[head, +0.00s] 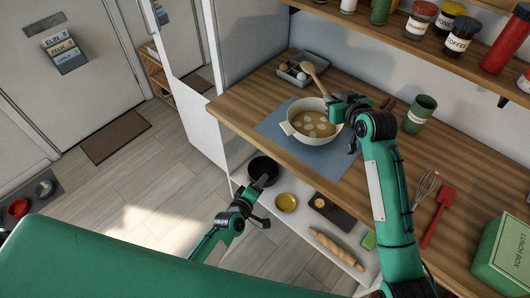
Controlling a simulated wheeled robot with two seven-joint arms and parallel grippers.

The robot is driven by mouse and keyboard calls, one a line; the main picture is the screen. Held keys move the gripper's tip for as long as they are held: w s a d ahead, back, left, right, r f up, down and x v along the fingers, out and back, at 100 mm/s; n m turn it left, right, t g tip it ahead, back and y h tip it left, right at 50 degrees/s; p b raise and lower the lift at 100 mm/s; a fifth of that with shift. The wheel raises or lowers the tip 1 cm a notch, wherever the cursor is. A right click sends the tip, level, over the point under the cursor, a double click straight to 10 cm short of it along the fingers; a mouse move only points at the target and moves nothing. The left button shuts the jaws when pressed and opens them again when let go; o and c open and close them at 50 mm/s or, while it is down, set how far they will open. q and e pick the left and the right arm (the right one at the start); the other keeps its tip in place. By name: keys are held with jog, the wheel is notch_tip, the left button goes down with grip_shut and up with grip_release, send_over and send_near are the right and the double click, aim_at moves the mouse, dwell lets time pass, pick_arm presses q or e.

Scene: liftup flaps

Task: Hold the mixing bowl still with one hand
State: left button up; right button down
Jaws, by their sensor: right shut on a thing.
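The cream mixing bowl (299,133) stands upright on a blue mat (272,126) on the wooden counter. It holds a tan mixture with several pale round patches. A wooden spoon (317,80) rises at its back rim, with the upper end leaning left. My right gripper (337,108) is at the bowl's right rim and shut on it; the fingers hide that part of the rim. My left gripper (261,184) is low, left of the counter, by a black bowl (264,167) on the shelf below. Its finger opening is too small to make out.
A grey egg tray (291,75) sits behind the bowl. A green cup (420,112), whisk (425,186), red spatula (439,213) and green lunch box (505,256) stand or lie right. The lower shelf holds a yellow bowl (286,202) and rolling pin (336,249). Jars line the upper shelf.

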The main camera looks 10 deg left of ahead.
aim_at(282, 126)
pick_arm(q)
jog(key=w+r+n+t, duration=0.3)
jog(key=r, duration=1)
jog(key=shift+h, duration=0.4)
jog(key=x, duration=1.2)
jog(key=shift+w+d+r, duration=0.2)
jog(key=shift+d, duration=0.2)
jog(key=shift+c, duration=0.2)
grip_shut()
jog(key=c, duration=0.6)
grip_release()
grip_shut()
pick_arm(e)
jog(key=shift+r, duration=0.1)
